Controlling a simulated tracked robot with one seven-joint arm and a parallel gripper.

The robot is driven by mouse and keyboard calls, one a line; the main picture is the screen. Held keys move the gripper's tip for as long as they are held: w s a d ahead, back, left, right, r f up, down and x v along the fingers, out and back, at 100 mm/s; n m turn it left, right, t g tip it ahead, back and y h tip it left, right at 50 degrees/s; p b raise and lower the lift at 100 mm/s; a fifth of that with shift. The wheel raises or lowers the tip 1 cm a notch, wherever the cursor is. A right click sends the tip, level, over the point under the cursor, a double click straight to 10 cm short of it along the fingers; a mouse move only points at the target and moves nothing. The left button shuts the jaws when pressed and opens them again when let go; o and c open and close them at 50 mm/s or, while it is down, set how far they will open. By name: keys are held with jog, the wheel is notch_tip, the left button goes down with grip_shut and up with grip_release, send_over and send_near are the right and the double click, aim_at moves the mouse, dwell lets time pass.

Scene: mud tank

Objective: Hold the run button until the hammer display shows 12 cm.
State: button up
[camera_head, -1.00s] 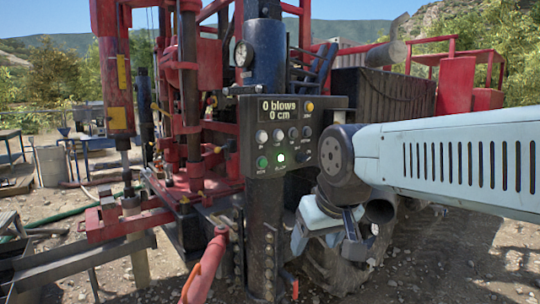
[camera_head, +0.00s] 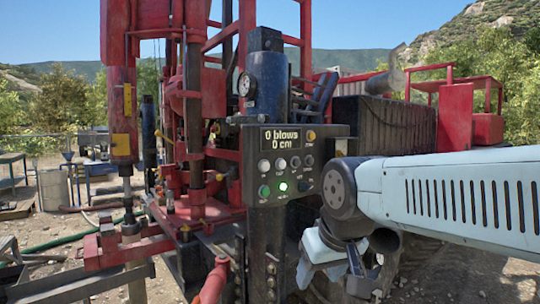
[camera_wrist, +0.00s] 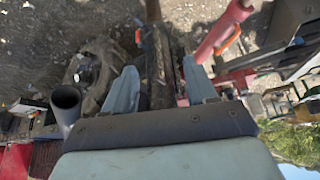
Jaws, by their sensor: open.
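The dark control panel (camera_head: 290,205) is fixed to the rig's column. Its display (camera_head: 280,138) reads 0 blows and 0 cm. Below it sit two rows of round buttons. The lower row has a green button (camera_head: 264,191), a brightly lit green one (camera_head: 283,187) and a dark one (camera_head: 303,186). Their labels are too small to read. My gripper (camera_head: 352,262) hangs below and right of the panel, apart from the buttons. In the wrist view my gripper (camera_wrist: 157,68) has its fingers spread, with nothing between them.
The red hammer mast (camera_head: 123,110) with its yellow tag stands at left. A red hose or pipe (camera_head: 213,282) rises near the front. The rig's large wheel lies behind my gripper. Gravel ground and tables (camera_head: 95,170) lie at the back left.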

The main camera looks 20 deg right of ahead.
grip_shut()
dwell(0.3)
dwell(1.1)
